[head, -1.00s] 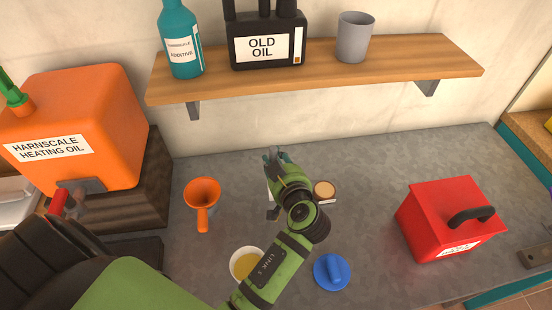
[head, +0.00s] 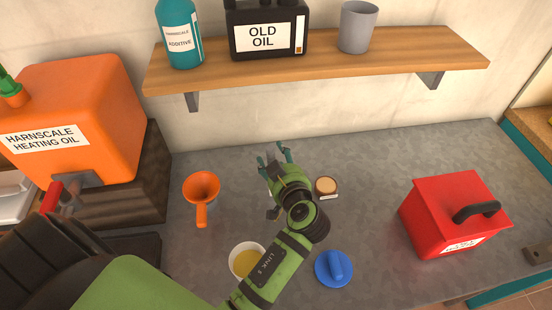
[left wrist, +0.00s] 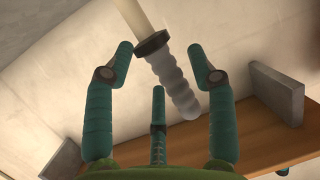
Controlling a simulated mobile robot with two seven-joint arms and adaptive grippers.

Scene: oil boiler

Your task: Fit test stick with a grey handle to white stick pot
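The test stick's grey ribbed handle (left wrist: 176,85) shows in the left wrist view, with a black collar and a pale shaft leading out of the top edge. My left gripper (head: 277,154) has its fingers spread. In the left wrist view the fingers (left wrist: 160,51) stand apart around the handle, with no clear grip on it. In the head view the gripper is over the middle of the worktop, and the stick is mostly hidden or cannot be made out. I cannot clearly identify the white stick pot; the gripper may hide it. My right gripper is not in view.
A small round tan-topped container (head: 326,186) stands right of the gripper. An orange funnel (head: 201,190), a white cup of yellow liquid (head: 236,258), a blue cap (head: 333,268) and a red box (head: 440,220) surround it. A wooden shelf (head: 320,65) overhangs behind.

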